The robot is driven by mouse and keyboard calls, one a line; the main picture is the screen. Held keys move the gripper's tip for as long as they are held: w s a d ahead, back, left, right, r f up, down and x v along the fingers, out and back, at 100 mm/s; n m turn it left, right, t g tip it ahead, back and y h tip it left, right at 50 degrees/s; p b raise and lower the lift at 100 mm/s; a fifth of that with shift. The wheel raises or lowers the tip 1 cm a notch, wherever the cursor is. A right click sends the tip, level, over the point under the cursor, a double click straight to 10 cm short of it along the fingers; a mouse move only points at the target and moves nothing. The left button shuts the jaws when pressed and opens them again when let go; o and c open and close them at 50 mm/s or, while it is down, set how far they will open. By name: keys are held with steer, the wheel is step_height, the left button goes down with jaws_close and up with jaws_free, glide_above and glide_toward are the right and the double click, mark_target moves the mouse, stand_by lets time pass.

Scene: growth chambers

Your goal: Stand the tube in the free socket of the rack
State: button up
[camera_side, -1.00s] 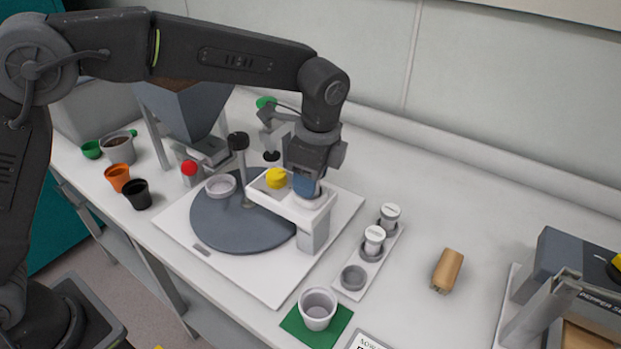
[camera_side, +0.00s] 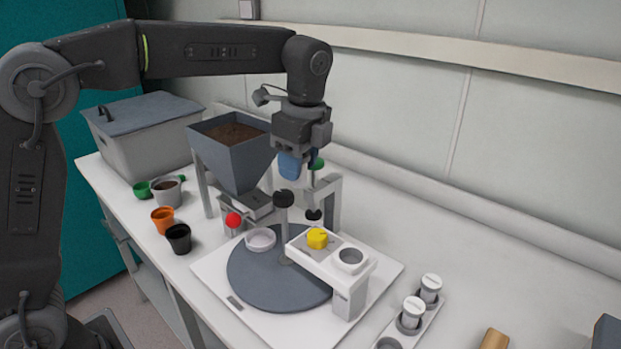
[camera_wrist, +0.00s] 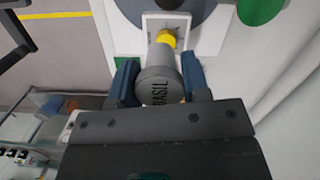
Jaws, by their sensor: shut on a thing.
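My gripper (camera_side: 290,172) is raised in the air above the turntable machine. The rack (camera_side: 425,328) is at the bottom right of the side view, apart from my gripper. It holds two white-capped tubes (camera_side: 430,286) upright. Its empty socket (camera_side: 388,344) at the near end is cut off by the frame edge.
The white bridge (camera_side: 320,262) over the dark turntable (camera_side: 262,284) has a yellow knob (camera_side: 317,238) and an open ring (camera_side: 350,258). A soil hopper (camera_side: 232,150) stands behind left. A tan cylinder (camera_side: 494,340) lies right of the rack. The bench behind the rack is clear.

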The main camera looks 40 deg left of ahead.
steer(key=r, duration=0.4)
steer(key=shift+w+d, duration=0.1)
steer(key=shift+d, duration=0.2)
steer(key=s+d+m, duration=0.2)
steer(key=d+m, duration=0.4)
steer(key=d, duration=1.7)
steer(key=shift+t, duration=0.3)
steer(key=shift+s+a+f, duration=0.1)
steer(key=shift+f, duration=6.55)
steer(key=shift+s+a+f, duration=0.1)
steer(key=shift+f, duration=6.55)
steer(key=shift+f, duration=0.65)
steer(key=o, duration=1)
